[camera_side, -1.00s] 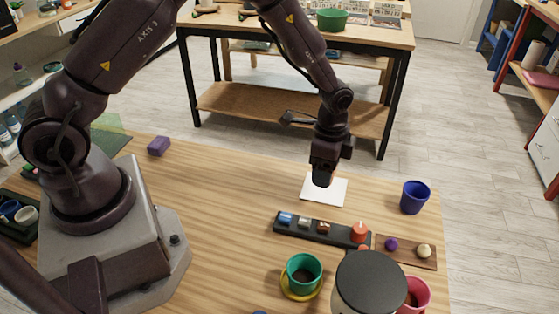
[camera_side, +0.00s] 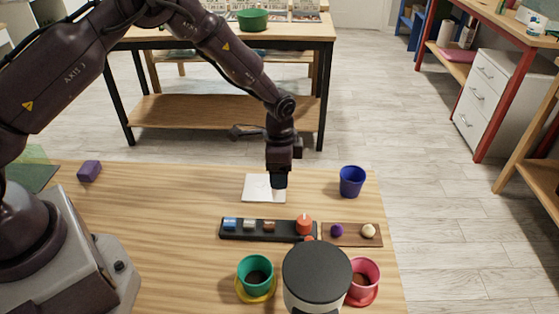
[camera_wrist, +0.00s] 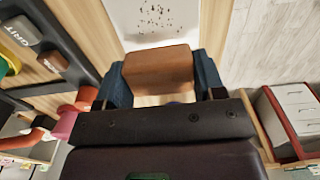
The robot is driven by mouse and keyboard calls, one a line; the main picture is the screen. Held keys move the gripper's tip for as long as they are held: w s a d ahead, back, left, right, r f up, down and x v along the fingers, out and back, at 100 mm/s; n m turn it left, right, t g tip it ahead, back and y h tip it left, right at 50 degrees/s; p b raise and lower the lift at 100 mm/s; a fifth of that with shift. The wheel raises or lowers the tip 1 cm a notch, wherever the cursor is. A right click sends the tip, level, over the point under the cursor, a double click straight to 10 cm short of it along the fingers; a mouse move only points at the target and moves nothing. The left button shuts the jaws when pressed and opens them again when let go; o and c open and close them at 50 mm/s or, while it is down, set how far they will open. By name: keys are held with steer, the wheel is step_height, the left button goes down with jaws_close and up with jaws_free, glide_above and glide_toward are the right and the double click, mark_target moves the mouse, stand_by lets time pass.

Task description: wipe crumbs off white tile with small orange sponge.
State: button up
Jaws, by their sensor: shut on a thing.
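My gripper (camera_side: 278,186) points down at the right part of the white tile (camera_side: 254,190) in the side view. In the wrist view, its blue fingers (camera_wrist: 160,82) are shut on the small orange sponge (camera_wrist: 160,68), one on each side. The sponge is mostly hidden in the side view. The tile (camera_wrist: 190,30) lies beyond the sponge in the wrist view, with a scatter of dark crumbs (camera_wrist: 157,17) on it. I cannot tell whether the sponge touches the tile.
A black tray (camera_side: 262,236) with small blocks and an orange-red piece lies in front of the tile. A brown tray (camera_side: 353,241), a blue cup (camera_side: 352,181), a green pot (camera_side: 255,274), a pink pot (camera_side: 365,275) and a dark-lidded container (camera_side: 317,272) stand nearby.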

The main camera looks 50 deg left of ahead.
mark_target(251, 186)
step_height(251, 186, down, 3)
steer(key=shift+s+a, duration=0.2)
steer(key=shift+a, duration=0.05)
steer(key=shift+c, duration=0.2)
steer(key=shift+s+a+f, duration=0.1)
steer(key=shift+s+a, duration=0.45)
steer(key=shift+s, duration=0.05)
steer(key=shift+s+a, duration=1.6)
steer(key=shift+w+d, duration=2.45)
steer(key=shift+d, duration=0.05)
steer(key=shift+a+r, duration=0.1)
steer(key=shift+r, duration=3.95)
